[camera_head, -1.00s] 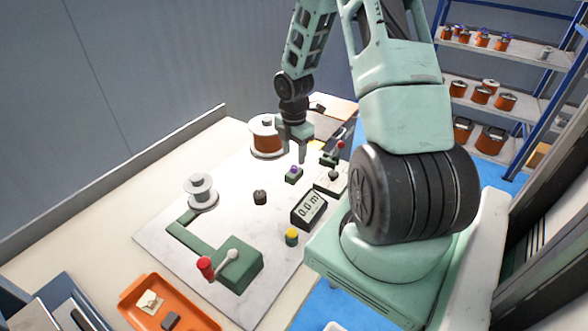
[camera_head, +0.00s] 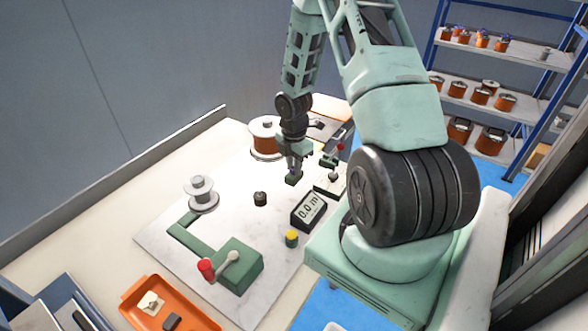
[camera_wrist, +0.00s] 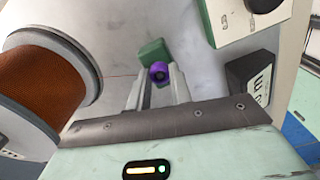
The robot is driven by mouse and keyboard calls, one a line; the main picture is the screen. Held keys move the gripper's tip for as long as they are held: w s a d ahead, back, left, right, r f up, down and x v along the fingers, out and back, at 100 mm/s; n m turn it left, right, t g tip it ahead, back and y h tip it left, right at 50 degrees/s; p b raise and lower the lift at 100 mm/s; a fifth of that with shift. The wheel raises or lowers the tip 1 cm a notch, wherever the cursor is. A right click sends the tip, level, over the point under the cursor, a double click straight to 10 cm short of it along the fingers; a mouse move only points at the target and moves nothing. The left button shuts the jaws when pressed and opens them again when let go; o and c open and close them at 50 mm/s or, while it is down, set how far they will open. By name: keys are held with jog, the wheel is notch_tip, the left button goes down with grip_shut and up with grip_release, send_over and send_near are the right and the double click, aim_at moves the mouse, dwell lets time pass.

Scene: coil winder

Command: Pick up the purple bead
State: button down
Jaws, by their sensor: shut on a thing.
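The purple bead (camera_wrist: 159,72) shows in the wrist view between the tips of my gripper (camera_wrist: 158,80), which is shut on it. A small green block (camera_wrist: 152,52) lies just beyond the bead. In the head view my gripper (camera_head: 295,169) points down over the same green block (camera_head: 293,180), and its fingers hide the bead there. I cannot tell whether the bead still touches the block.
A copper wire spool (camera_head: 265,142) stands close behind my gripper, large at the left of the wrist view (camera_wrist: 45,85). A meter reading 0.0 m (camera_head: 309,210) is in front to the right. A green crank winder (camera_head: 235,262) and an orange tray (camera_head: 165,305) are nearer.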

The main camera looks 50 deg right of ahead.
notch_tip(320, 180, up, 10)
dwell(0.5)
